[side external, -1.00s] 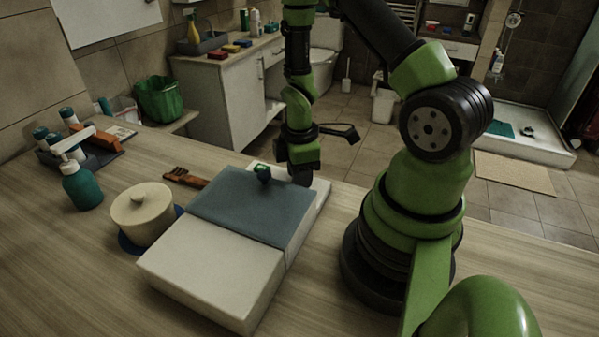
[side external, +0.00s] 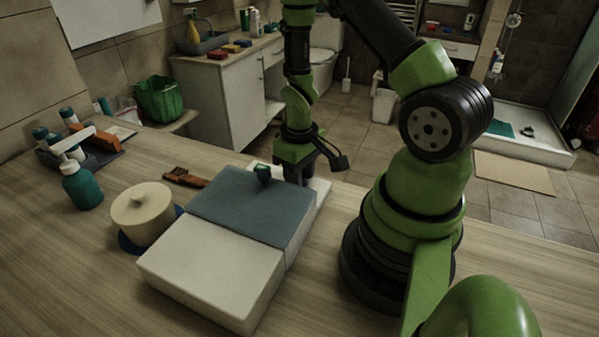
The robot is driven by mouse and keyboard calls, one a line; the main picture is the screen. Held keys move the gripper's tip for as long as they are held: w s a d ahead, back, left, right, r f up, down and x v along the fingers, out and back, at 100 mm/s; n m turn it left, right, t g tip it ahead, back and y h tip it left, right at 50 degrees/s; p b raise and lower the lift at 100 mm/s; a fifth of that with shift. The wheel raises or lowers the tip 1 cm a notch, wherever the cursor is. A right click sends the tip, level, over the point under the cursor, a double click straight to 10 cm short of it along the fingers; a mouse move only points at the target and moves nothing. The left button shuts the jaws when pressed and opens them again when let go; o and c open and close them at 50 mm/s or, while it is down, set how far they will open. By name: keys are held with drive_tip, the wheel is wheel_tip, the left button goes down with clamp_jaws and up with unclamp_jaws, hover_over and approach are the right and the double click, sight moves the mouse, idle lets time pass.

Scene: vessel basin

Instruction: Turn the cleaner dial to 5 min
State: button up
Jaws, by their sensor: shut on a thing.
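The cleaner is a pale box (side external: 210,272) with a blue-grey lid (side external: 250,205) on its far half and a small green and dark knob (side external: 262,173) at the lid's far edge. A pale strip (side external: 319,187) of the cleaner shows beyond the lid. My gripper (side external: 296,179) points down onto this strip, just right of the knob, and is shut on the dial. The dial itself is hidden by the fingers and the lid edge, so its setting cannot be read.
A cream lidded pot (side external: 142,213) stands left of the cleaner, with a brown brush (side external: 185,178) behind it. A teal pump bottle (side external: 80,184) and a dark tray (side external: 95,150) are farther left. The counter in front is clear.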

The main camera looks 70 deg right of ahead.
drive_tip(key=m, duration=0.4)
drive_tip(key=shift+m, duration=0.4)
drive_tip(key=m, duration=0.4)
drive_tip(key=shift+m, duration=0.3)
drive_tip(key=o, duration=0.9)
drive_tip(key=shift+o, duration=0.2)
drive_tip(key=shift+r, duration=0.15)
wheel_tip(320, 180, up, 10)
